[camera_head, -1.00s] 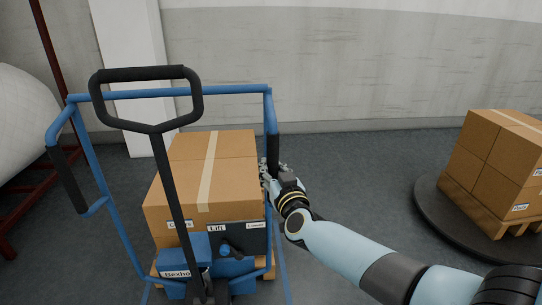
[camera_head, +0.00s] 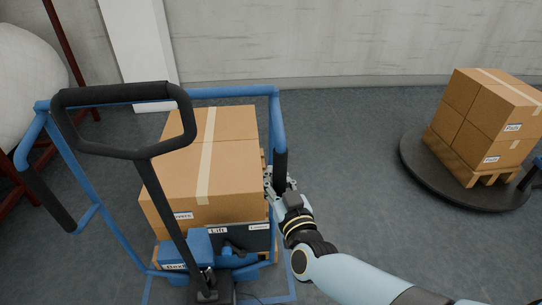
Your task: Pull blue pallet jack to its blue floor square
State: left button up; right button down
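The blue pallet jack (camera_head: 205,94) stands at the left of the head view, with a black loop tiller and a blue tube frame. A black grip hangs at each side of the frame. It carries a pallet with brown cartons (camera_head: 225,165). My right gripper (camera_head: 278,183) is at the lower end of the right grip, with fingers on both sides of it, and appears shut on it. Thin blue floor lines (camera_head: 291,283) show beside and in front of the jack's near end; the rest of that marking is hidden or out of frame. My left gripper is not in view.
A dark round turntable (camera_head: 415,165) with a pallet of cartons (camera_head: 490,125) stands at the right. A large white roll (camera_head: 25,85) on a dark red rack is at the far left. A white pillar and concrete wall are behind. The floor between jack and turntable is clear.

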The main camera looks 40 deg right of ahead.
jog(key=a+p+v, duration=0.2)
jog(key=v, duration=1.1)
jog(key=shift+w+r, duration=0.15)
jog(key=shift+r, duration=0.1)
jog(key=shift+a, duration=0.1)
jog(key=c, duration=1.4)
grip_release()
jog(key=shift+c, duration=0.2)
jog(key=o, duration=0.4)
jog(key=shift+f, duration=0.1)
